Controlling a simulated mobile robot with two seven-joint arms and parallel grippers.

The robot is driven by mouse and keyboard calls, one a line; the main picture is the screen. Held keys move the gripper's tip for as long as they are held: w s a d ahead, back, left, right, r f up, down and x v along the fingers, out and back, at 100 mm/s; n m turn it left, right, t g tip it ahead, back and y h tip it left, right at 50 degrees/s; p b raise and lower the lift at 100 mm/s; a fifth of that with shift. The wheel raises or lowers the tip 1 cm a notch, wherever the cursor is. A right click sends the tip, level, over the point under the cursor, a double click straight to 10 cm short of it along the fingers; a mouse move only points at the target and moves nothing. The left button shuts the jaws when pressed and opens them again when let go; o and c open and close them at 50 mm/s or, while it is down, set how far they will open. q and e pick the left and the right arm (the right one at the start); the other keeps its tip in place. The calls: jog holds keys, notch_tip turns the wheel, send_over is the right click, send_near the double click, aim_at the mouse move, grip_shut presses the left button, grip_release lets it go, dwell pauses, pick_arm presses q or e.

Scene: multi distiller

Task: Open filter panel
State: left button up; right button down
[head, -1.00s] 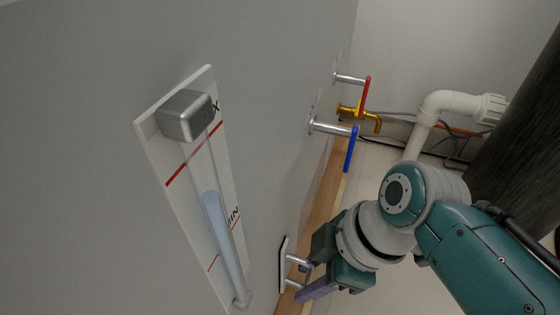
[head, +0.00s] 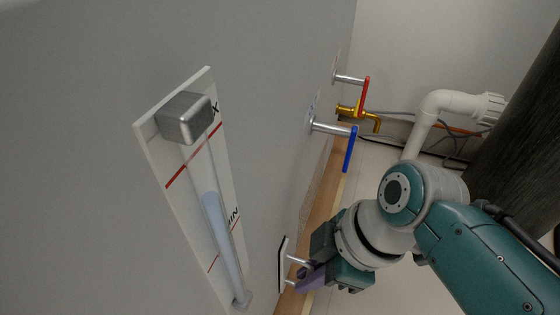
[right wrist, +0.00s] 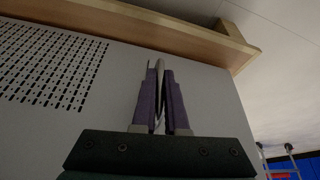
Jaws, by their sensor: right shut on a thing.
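The filter panel (head: 283,264) is a small white plate with a dark edge, low on the grey machine wall in the head view. A metal handle (head: 296,259) on two short posts stands out from it. My right gripper (head: 306,274) is shut on this handle, its purple fingers close together beside the panel. In the right wrist view the two purple fingers (right wrist: 160,98) have a thin grey and dark piece between them, and the fingers hide most of it. The panel appears close to the wall. My left gripper is not in view.
A blue-handled valve (head: 351,148), a red-handled valve (head: 365,95) and a brass tap (head: 362,112) stick out of the wall beyond the gripper. A level gauge (head: 222,226) is nearer. A white pipe (head: 428,118) stands behind my arm.

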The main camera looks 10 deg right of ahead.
dwell(0.6)
jog(key=shift+d, duration=0.15)
jog(key=s+d+p, duration=0.5)
jog(key=s+d, duration=0.6)
jog(key=d, duration=0.5)
jog(key=shift+s+d+p, duration=0.15)
jog(key=shift+d+p, duration=0.1)
jog(key=shift+p, duration=0.05)
jog(key=shift+f, duration=0.1)
jog(key=c, duration=1)
grip_release()
jog(key=shift+s+d, duration=0.1)
jog(key=shift+d, duration=0.05)
jog(key=shift+o, duration=0.3)
